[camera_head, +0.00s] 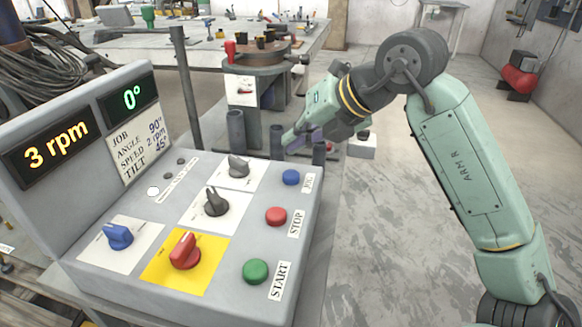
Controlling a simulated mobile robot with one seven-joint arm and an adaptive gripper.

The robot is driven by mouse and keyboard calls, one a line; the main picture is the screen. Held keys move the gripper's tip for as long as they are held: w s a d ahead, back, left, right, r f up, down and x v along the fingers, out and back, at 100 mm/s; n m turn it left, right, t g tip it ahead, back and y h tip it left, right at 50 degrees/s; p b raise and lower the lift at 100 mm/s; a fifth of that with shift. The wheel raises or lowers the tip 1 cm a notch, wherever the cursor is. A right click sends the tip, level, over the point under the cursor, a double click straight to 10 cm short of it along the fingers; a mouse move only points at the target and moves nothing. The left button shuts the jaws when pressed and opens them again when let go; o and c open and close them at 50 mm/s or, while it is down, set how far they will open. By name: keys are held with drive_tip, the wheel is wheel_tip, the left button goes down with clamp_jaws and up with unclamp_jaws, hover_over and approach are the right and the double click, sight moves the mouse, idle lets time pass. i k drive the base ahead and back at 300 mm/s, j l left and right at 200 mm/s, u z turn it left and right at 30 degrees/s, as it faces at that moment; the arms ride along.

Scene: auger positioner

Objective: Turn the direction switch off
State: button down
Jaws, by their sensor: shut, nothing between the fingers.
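The grey control panel (90,262) stands at the left with several knobs on its sloped face. A blue knob (119,237) sits on a white plate at the left, and a red knob (185,251) on a yellow plate at the front. I cannot read which one is the direction switch. My gripper (292,141) is shut and empty, above the panel's far right corner, apart from the knobs.
Blue JOG (291,178), red STOP (276,216) and green START (256,271) buttons line the panel's right side. Displays read 3 rpm (53,144) and 0° (131,99). A round positioner table (257,66) stands behind. Open floor lies right.

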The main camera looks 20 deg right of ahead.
sight(216, 206)
drive_tip(key=k+l, duration=0.8)
drive_tip(key=k, duration=0.05)
